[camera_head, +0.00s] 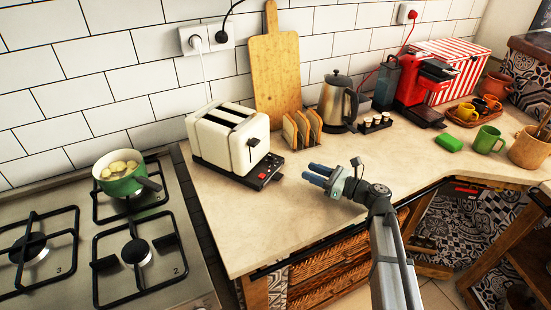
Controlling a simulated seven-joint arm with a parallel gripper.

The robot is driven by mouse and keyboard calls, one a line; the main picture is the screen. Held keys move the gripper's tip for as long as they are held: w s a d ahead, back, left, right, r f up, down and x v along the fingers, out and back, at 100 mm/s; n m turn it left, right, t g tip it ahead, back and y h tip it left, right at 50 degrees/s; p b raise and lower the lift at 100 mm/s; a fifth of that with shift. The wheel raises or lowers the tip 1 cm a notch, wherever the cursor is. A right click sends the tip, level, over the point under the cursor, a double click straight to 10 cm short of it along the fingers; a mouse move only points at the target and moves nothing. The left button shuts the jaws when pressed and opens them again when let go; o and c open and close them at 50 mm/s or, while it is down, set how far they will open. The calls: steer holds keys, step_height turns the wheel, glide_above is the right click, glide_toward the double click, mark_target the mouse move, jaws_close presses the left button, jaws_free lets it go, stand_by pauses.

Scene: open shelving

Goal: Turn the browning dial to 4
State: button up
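A cream toaster (228,140) with two empty-looking slots stands on the counter left of the middle. A dark lever knob (253,142) is on its right end. Below that is a black base panel (268,170) with a small red spot and small controls. The browning dial and its numbers are too small to make out, so its setting cannot be told. My gripper (307,172) is over the counter to the right of the panel, pointing left towards it. Its two blue fingers look a little apart, with nothing between them. It appears clear of the toaster.
A toast rack (302,130), kettle (337,102) and wooden board (274,72) stand behind. A green pot (121,184) sits on the stove at left. A red coffee machine (412,85) and cups are at right. The counter in front of the toaster is clear.

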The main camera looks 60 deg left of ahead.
mark_target(274, 158)
steer(key=x, duration=1.3)
steer(key=shift+s+a, duration=0.25)
steer(key=shift+a, duration=0.1)
jaws_close()
